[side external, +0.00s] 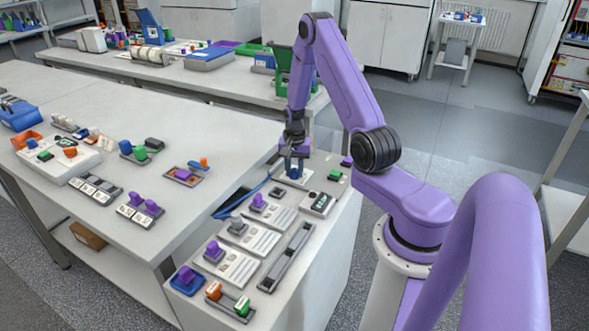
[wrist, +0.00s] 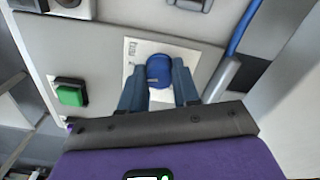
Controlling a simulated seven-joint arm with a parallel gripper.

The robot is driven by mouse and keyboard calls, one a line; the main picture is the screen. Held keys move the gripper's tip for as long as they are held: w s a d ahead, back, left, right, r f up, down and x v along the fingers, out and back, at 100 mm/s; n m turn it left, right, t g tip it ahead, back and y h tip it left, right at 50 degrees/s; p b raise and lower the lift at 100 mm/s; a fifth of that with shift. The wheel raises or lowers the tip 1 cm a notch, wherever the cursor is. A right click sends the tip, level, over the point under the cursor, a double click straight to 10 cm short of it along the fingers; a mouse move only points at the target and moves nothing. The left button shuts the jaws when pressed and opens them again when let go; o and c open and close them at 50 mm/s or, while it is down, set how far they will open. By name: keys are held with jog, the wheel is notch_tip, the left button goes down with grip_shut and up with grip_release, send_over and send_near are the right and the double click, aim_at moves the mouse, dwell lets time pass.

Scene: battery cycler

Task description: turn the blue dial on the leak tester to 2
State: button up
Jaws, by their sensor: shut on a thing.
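The blue dial (wrist: 159,68) sits on a white label plate (wrist: 138,48) in the wrist view. The printing on the plate is partly covered and too small to read, so I cannot tell which number the dial faces. In the side view the blue dial (side external: 294,174) is at the far end of the near bench, just under my gripper (side external: 292,160). In the wrist view my gripper (wrist: 158,88) points down at the plate, with one finger on each side of the dial. It is shut on the dial.
A green button (wrist: 72,94) is left of the dial in the wrist view. A blue cable-like strip (side external: 238,202) lies near the bench edge. Plates with purple knobs (side external: 258,202) and a dark rail (side external: 288,256) stand nearer the camera.

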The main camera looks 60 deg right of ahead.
aim_at(295, 170)
jog(key=shift+m, duration=0.3)
jog(key=o, duration=1.1)
jog(key=shift+c, duration=0.2)
notch_tip(295, 170, up, 18)
jog(key=shift+f, duration=0.25)
